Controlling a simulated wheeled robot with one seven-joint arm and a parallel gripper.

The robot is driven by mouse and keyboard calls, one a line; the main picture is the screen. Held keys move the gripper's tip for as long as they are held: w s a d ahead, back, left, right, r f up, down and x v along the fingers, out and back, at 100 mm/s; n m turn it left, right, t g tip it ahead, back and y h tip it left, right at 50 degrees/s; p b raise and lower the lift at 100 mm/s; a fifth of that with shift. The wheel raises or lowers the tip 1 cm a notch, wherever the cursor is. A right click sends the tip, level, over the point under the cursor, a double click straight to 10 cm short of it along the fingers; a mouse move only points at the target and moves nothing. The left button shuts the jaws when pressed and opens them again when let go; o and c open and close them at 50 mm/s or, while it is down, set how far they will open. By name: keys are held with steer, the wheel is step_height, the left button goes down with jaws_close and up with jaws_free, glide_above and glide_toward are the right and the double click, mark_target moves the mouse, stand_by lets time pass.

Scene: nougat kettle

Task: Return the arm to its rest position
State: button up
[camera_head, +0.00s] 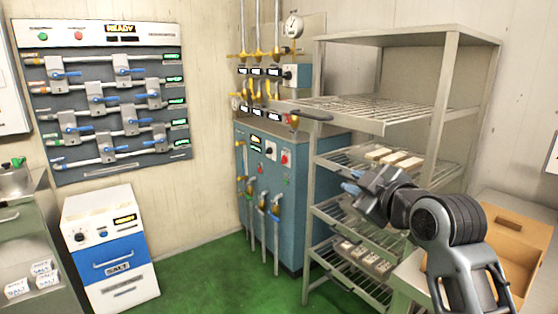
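My gripper (352,181) is at the end of my arm, which reaches in from the lower right. It is in front of the metal shelf rack (310,170), at about the height of its middle shelves. The fingertips are small and bluish, and I cannot tell whether they are apart. No held object shows. The arm is bent at a dark ribbed joint, above the cardboard box's left side in the picture.
The rack's wire shelves hold pale bars (397,159) and wrapped blocks (362,257). An open cardboard box (510,232) stands at right. A valve panel (110,110) and salt dispenser (112,250) are left. Green floor (212,285) is clear between.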

steer(key=s+d+f+m+h, duration=0.1)
steer(key=s+f+m, duration=0.3)
steer(key=s+f, duration=0.7)
steer(key=s+d+f+m+h, duration=0.15)
steer(key=s+f+m, duration=0.25)
steer(key=s+f, duration=0.8)
steer(key=s+d+r+m, duration=0.1)
steer(key=s+r, duration=0.1)
steer(key=s, duration=0.8)
steer(key=s+d+r+m+h, duration=0.1)
steer(key=s+r, duration=0.1)
steer(key=s, duration=0.9)
steer(key=s+d+r+m+h, duration=0.1)
steer(key=s+r+m, duration=0.1)
steer(key=s, duration=0.8)
steer(key=shift+s+d+r, duration=0.25)
steer(key=shift+d+r, duration=0.05)
steer(key=shift+r, duration=0.05)
steer(key=shift+d, duration=0.1)
